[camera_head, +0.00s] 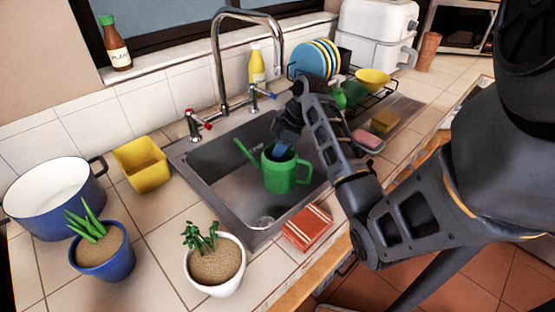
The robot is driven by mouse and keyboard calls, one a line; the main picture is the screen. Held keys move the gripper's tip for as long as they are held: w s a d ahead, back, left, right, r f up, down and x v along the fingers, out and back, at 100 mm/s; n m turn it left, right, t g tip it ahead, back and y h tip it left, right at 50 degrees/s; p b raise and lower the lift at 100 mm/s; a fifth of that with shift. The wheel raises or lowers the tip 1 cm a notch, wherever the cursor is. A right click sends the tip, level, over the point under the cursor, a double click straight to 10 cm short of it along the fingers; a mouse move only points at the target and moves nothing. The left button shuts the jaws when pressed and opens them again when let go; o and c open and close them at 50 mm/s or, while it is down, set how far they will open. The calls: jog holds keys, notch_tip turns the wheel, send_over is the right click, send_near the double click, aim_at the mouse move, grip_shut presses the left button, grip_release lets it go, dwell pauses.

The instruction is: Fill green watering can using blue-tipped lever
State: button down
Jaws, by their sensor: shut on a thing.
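The green watering can (286,177) is upright in the sink (228,205), its thin spout pointing up to the left and its handle on the right. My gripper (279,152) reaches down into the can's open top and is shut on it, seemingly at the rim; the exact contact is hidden. A blue patch shows at the fingertips, and I cannot tell what it is. The chrome faucet (221,60) arches above, its outlet near my arm. The blue-tipped lever (270,93) is behind my gripper, apart from it. The red-tipped lever (203,125) is further left.
A dish rack with plates (315,60) is behind my arm.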

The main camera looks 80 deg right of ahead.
notch_tip(320, 180, up, 7)
jog(key=shift+r+b, duration=0.2)
jog(key=shift+b, duration=0.1)
jog(key=shift+r+p, duration=0.8)
jog(key=shift+r, duration=0.4)
jog(key=shift+r, duration=0.1)
